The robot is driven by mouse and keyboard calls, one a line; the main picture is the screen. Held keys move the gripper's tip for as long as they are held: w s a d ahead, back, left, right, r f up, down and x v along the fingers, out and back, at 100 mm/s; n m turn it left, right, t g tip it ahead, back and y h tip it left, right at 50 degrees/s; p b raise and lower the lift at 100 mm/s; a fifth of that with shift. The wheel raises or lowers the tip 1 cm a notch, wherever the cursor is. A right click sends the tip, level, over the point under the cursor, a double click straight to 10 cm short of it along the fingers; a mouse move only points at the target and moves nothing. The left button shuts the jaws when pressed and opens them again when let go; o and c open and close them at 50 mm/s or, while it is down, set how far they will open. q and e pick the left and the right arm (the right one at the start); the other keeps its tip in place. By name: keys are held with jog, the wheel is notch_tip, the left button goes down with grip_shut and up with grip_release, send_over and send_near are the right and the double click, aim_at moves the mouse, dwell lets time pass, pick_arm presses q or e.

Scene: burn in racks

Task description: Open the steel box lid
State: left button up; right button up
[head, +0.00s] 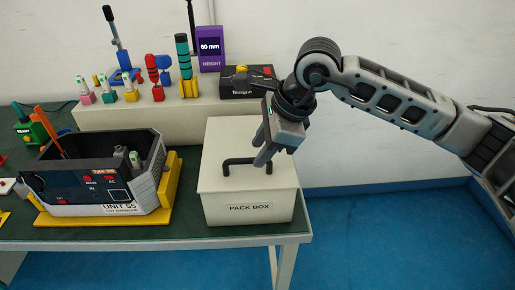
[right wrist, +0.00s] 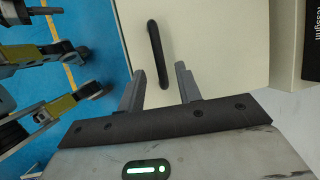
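The cream steel box (head: 248,207) marked PACK BOX stands at the right end of the green table. Its lid (head: 225,180) is shut and has a black bar handle (head: 238,161) on top. My right gripper (head: 264,158) points down over the lid, close to the handle's right end. Contact with the handle is not visible. My left gripper is not in the head view.
An open grey unit (head: 95,192) on a yellow base stands left of the box. Behind is a cream shelf (head: 150,115) with several coloured tools, a purple height block (head: 211,50) and a black device (head: 248,83). The blue floor (head: 400,235) right of the table is clear.

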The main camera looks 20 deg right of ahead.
jog(key=shift+x, duration=1.1)
grip_shut()
jog(key=shift+r, duration=0.1)
